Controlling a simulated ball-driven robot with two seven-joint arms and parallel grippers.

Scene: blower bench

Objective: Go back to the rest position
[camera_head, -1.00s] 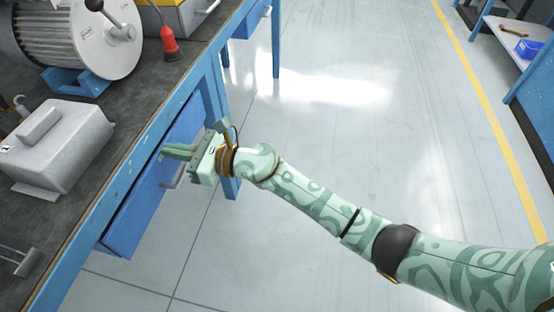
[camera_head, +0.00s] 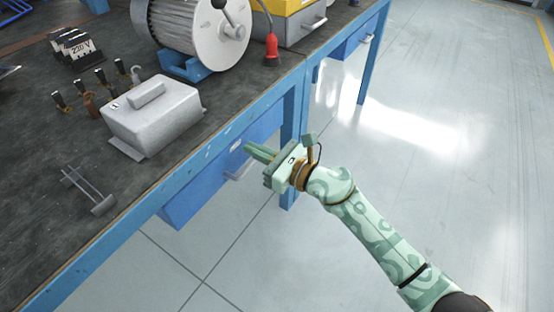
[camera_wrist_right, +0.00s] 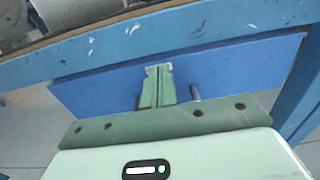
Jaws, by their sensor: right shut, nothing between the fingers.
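My right gripper (camera_head: 262,154) is in front of the blue drawer under the bench top in the head view, its fingers pointing left toward the drawer front. In the right wrist view the fingers (camera_wrist_right: 157,84) are shut together with nothing between them. I cannot tell whether the fingertips touch the drawer. My left gripper is not in view.
The blue-framed bench (camera_head: 150,205) carries a grey metal box (camera_head: 153,112), a large motor with a round white plate (camera_head: 217,38), a red-handled tool (camera_head: 271,50), a small metal bracket (camera_head: 88,190) and several small tools. The floor (camera_head: 440,150) right of the bench is clear.

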